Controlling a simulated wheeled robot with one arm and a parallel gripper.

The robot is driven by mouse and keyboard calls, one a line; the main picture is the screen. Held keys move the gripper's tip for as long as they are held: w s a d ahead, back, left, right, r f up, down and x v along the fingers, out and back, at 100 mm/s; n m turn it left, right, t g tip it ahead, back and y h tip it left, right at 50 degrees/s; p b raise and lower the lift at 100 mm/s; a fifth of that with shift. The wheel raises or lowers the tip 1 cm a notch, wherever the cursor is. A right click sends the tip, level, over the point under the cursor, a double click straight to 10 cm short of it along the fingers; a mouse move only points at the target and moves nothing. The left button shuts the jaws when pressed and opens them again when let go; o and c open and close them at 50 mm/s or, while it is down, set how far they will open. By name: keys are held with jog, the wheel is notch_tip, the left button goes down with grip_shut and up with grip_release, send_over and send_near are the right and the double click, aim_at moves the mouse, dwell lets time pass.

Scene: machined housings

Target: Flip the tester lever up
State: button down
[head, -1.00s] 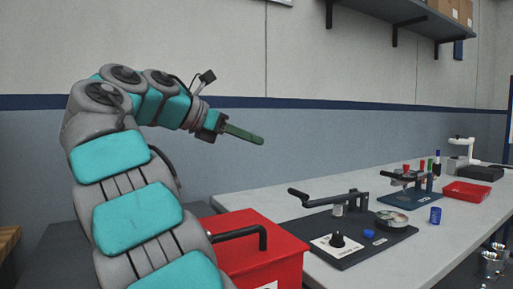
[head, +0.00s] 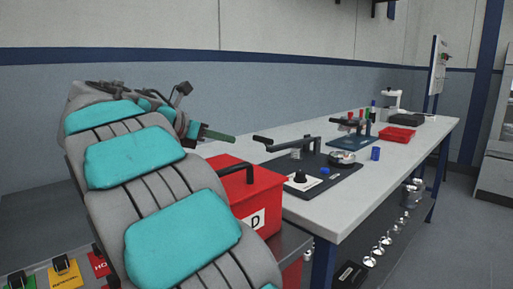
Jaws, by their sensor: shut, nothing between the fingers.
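A dark base plate with a black knob and a black-handled lever (head: 285,144) stands on the near part of the workbench; I take it to be the tester. The lever lies roughly level, its handle end pointing left. A smaller fixture on a blue base (head: 350,140) stands farther back; its details are too small to tell. My gripper (head: 222,137) has green fingers, shut and empty. It is in the air to the left of the lever, apart from it. My arm partly hides the gripper's base.
A red box (head: 262,202) with a black handle, marked D, stands between my arm and the bench. A blue cap (head: 375,154), a red tray (head: 397,134) and a white instrument (head: 392,101) are on the bench (head: 345,205). Several metal parts sit on the lower shelf.

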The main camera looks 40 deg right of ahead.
jog(key=shift+f, duration=0.1)
dwell(0.3)
jog(key=x, duration=1)
jog(key=d+r, duration=0.1)
jog(key=r, duration=0.2)
jog(key=d+r, duration=0.1)
jog(key=r, duration=0.3)
jog(key=d+r, duration=0.2)
jog(key=r, duration=0.2)
jog(key=shift+w, duration=0.2)
jog(key=shift+a+r, duration=0.1)
jog(key=shift+a, duration=0.05)
jog(key=v, duration=0.7)
jog(key=shift+a, duration=0.3)
